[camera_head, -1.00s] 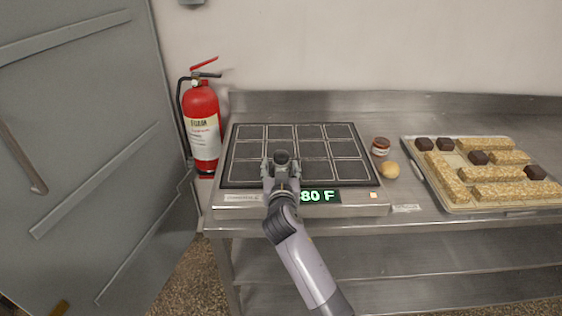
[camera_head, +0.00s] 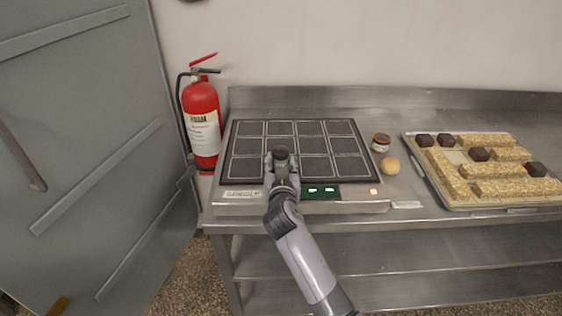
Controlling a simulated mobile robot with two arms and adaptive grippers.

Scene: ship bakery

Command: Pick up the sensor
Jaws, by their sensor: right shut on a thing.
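My right gripper (camera_head: 282,164) is over the front middle of the griddle (camera_head: 245,172). It is shut on a small dark, round-topped thing, seemingly the sensor (camera_head: 281,153). The thing's lower part is hidden by my fingers. Whether it touches the griddle top cannot be told. My left gripper is not in view.
A red fire extinguisher (camera_head: 202,118) stands left of the griddle, beside a grey door (camera_head: 85,130). Right of the griddle are a small jar (camera_head: 381,142) and a round bun (camera_head: 389,165). A tray (camera_head: 455,202) of bars and dark cubes lies farther right on the steel counter.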

